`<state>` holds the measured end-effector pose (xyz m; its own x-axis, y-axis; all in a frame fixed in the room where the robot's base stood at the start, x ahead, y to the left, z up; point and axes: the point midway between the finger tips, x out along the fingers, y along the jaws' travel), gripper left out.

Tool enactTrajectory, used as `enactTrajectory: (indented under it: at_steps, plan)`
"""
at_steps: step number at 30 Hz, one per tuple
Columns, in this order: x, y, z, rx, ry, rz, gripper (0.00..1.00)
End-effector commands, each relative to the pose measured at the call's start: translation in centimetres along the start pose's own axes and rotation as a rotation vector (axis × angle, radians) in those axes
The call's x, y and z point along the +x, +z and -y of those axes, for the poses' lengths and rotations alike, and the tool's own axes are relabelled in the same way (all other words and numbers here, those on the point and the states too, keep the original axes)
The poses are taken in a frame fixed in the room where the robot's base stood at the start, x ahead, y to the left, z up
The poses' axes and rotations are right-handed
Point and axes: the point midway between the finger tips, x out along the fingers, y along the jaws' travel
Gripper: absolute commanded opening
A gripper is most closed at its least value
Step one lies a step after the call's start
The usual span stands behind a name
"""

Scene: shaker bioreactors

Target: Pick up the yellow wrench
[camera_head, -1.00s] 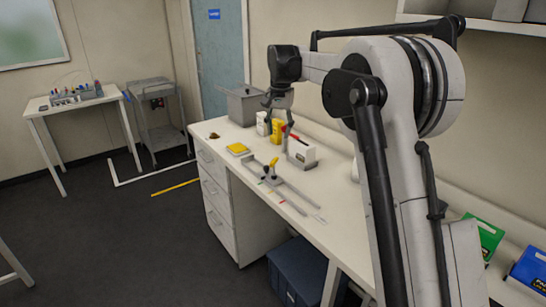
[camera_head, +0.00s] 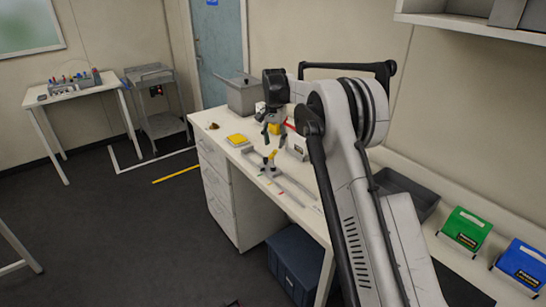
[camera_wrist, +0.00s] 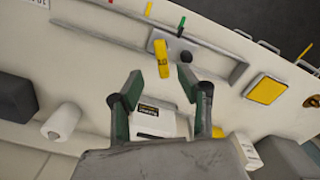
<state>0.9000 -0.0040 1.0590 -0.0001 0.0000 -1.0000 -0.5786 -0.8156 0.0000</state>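An upright yellow piece (camera_head: 271,157), which looks like the yellow wrench, stands on a grey rail fixture on the white bench. In the wrist view the yellow piece (camera_wrist: 162,58) is a narrow bar beside a black knob, just beyond my fingertips; its exact shape is too small to tell. My gripper (camera_head: 274,143) hangs over the bench above the fixture. In the wrist view my gripper (camera_wrist: 160,76) is open, with its two fingers apart and nothing between the tips. The yellow piece is not gripped.
Grey rails (camera_wrist: 220,55) run along the bench. A white labelled box (camera_wrist: 157,120) lies below my fingers in the wrist view. A yellow pad (camera_head: 237,139) and a grey lidded container (camera_head: 243,97) are farther back. Green (camera_head: 466,229) and blue (camera_head: 522,265) boxes stand at right.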

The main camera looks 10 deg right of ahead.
Motion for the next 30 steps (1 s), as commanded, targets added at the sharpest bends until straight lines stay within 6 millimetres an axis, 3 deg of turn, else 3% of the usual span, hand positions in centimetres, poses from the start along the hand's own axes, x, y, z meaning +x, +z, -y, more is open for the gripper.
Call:
enactTrajectory:
  at_steps: [8,18,27,30]
  plan:
    - [1.8,0.1,0.1,0.0,0.0,0.0,0.36]
    - [6.0,0.2,0.4,0.0,0.0,0.0,0.36]
    - [6.5,0.2,0.4,0.0,0.0,0.0,0.36]
    - [6.5,0.2,0.4,0.0,0.0,0.0,0.24]
